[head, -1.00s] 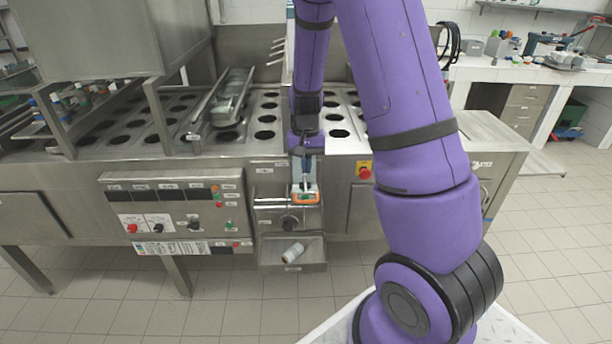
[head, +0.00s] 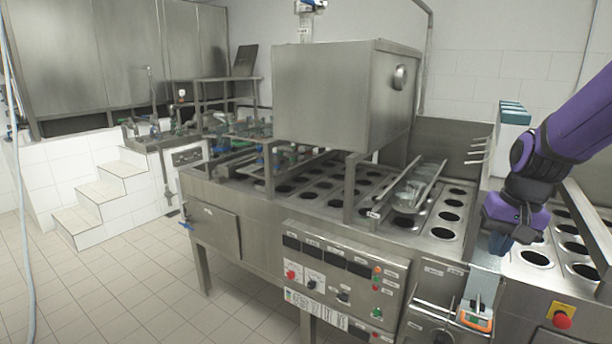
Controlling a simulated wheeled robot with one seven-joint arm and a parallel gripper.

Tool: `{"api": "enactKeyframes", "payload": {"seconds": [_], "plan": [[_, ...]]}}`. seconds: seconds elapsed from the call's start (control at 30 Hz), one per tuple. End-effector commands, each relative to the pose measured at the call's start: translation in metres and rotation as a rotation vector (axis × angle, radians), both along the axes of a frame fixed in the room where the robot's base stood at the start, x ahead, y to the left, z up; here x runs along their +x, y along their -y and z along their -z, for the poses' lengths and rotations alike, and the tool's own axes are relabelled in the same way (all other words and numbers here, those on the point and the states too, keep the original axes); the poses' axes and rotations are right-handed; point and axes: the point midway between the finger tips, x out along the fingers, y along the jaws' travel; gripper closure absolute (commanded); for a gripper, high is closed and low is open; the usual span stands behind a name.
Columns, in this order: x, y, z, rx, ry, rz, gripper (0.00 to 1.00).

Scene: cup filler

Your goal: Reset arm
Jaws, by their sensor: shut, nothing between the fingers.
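My purple arm comes in from the right edge of the head view. My gripper (head: 499,243) hangs at its end, pointing down over the front edge of the steel cup filler (head: 300,213), and is shut and empty. The fingertips are small and dark in this view. Below the gripper, apart from it, an orange-rimmed device (head: 474,320) sits on a small ledge at the machine's front.
A control panel (head: 345,285) with buttons is on the machine's front. A red stop button (head: 562,319) is at the lower right. A slanted metal chute (head: 408,192) stands on the hole-filled top. White steps (head: 100,195) and open tiled floor (head: 110,290) lie to the left.

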Motion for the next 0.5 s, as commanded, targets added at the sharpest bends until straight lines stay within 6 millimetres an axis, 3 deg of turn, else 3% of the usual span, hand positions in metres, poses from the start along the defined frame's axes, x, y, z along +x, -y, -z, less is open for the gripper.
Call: {"api": "enactKeyframes", "payload": {"seconds": [0.2, 0.5], "plan": [[-0.041, -0.021, -0.049, -0.022, 0.105, -0.093, 1.00], [-0.105, -0.043, -0.095, -0.083, 0.235, -0.214, 1.00]]}}
